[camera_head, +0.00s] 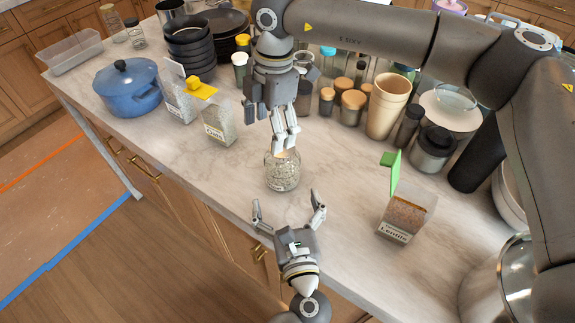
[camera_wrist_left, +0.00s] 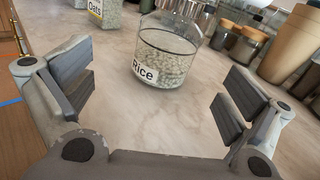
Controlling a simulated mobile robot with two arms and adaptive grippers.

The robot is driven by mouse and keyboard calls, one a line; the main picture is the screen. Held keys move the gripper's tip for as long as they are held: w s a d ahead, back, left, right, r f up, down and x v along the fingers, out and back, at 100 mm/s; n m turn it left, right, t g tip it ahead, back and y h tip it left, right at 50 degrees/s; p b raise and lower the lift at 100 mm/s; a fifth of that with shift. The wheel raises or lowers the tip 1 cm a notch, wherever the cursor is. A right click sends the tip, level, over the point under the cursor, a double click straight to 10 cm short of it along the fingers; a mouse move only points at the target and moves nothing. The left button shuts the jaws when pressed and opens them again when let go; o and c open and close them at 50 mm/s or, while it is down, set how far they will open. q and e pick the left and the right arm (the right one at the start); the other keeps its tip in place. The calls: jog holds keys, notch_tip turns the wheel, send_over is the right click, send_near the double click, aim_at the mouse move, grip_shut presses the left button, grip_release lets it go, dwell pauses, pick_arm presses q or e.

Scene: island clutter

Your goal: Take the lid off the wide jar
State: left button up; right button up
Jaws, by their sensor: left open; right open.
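A clear glass jar labelled Rice (camera_head: 283,172), holding pale grains, stands upright on the marble counter. It also shows in the left wrist view (camera_wrist_left: 167,57), where its top is cut off. My right gripper (camera_head: 286,143) points down from above, its fingertips at the jar's mouth. The fingers hide much of the top, so I cannot tell how a lid sits there. My left gripper (camera_head: 289,204) is open and empty at the counter's front edge, facing the jar. The jar stands beyond its spread fingers, apart from them.
A Lentils container (camera_head: 404,216) with a raised green lid (camera_head: 391,160) stands right. An Oats container (camera_head: 219,124) and a blue pot (camera_head: 128,88) stand left. Several canisters and tan cups (camera_head: 387,106) crowd behind. The counter around the jar is clear.

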aim_at(282, 163)
pick_arm(q)
jog(key=shift+w+d+r+m, duration=0.1)
jog(key=shift+d+r+m, duration=0.1)
jog(key=shift+d+m, duration=0.3)
pick_arm(e)
jog(key=shift+w+d+r+m+h, duration=0.15)
jog(key=shift+w+d+r+h, duration=0.15)
jog(key=shift+d, duration=0.3)
jog(key=shift+w+d+r+m+h, duration=0.15)
jog(key=shift+w+d+r+h, duration=0.1)
jog(key=shift+w+d, duration=0.25)
pick_arm(q)
jog(key=shift+w, duration=0.35)
pick_arm(e)
jog(key=shift+d, duration=0.2)
pick_arm(q)
jog(key=w, duration=0.3)
jog(key=w+a, duration=0.1)
jog(key=w, duration=0.5)
jog(key=shift+w+a, duration=0.3)
jog(key=shift+w, duration=0.1)
pick_arm(e)
jog(key=shift+s+a, duration=0.1)
pick_arm(q)
jog(key=c, duration=1.9)
jog(key=shift+c, duration=0.5)
pick_arm(e)
jog(key=shift+m, duration=0.6)
jog(key=m, duration=0.3)
jog(key=shift+f, duration=4.05)
